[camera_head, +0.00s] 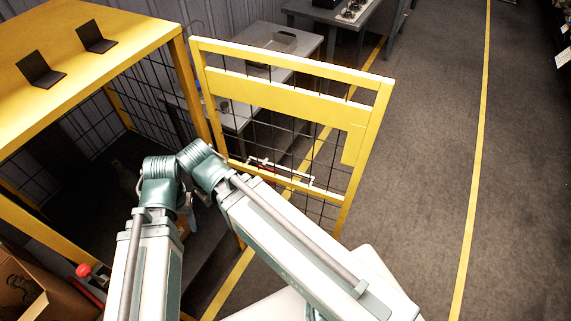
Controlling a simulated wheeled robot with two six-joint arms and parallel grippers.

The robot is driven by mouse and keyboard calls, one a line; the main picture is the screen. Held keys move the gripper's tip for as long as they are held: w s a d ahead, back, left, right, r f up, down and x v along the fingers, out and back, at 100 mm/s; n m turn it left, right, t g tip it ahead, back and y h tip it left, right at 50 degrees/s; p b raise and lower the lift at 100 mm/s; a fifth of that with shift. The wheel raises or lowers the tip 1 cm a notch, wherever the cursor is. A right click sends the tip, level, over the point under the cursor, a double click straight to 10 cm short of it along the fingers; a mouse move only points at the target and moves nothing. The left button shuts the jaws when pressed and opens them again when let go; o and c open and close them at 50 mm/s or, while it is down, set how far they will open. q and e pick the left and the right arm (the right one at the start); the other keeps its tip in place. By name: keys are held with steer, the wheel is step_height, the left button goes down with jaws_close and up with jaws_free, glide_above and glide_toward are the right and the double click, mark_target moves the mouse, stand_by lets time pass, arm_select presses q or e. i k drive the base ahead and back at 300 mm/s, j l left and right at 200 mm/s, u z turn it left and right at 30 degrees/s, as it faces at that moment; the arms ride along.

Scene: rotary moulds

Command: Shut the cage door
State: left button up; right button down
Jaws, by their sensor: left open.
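The cage door (286,96), a yellow frame with dark wire mesh, stands open. It juts out to the right from the cage's yellow corner post (196,92). The cage (140,38) is at the left, and its opening faces my arms. My left gripper (187,204) shows only in small part below the green-grey arm joints, near the cage opening and to the left of the door's lower part. It is open, and I see nothing held in it. My arm links cover the door's lower left area. My right gripper is not in view.
Two black brackets (95,38) sit on the cage top. A grey table (284,42) stands behind the door. A cardboard box (30,290) and a red knob (84,270) are at lower left. The floor (425,150) right of the door is clear, with yellow lines.

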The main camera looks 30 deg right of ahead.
mark_target(362, 123)
steer(key=k, duration=0.6)
steer(key=u, duration=1.45)
steer(key=k+l+u, duration=0.1)
steer(key=l, duration=0.25)
steer(key=k+l+u, duration=0.1)
steer(key=k+l, duration=0.4)
steer(key=l, duration=0.15)
steer(key=k+l, duration=0.2)
steer(key=l, duration=0.25)
steer(key=k+l, duration=0.25)
steer(key=l, duration=0.15)
steer(key=k+l, duration=0.2)
steer(key=l, duration=0.2)
steer(key=k+l, duration=0.25)
steer(key=l, duration=0.2)
steer(key=k+l, duration=0.2)
steer(key=l, duration=0.2)
steer(key=k+l, duration=0.25)
steer(key=l, duration=0.15)
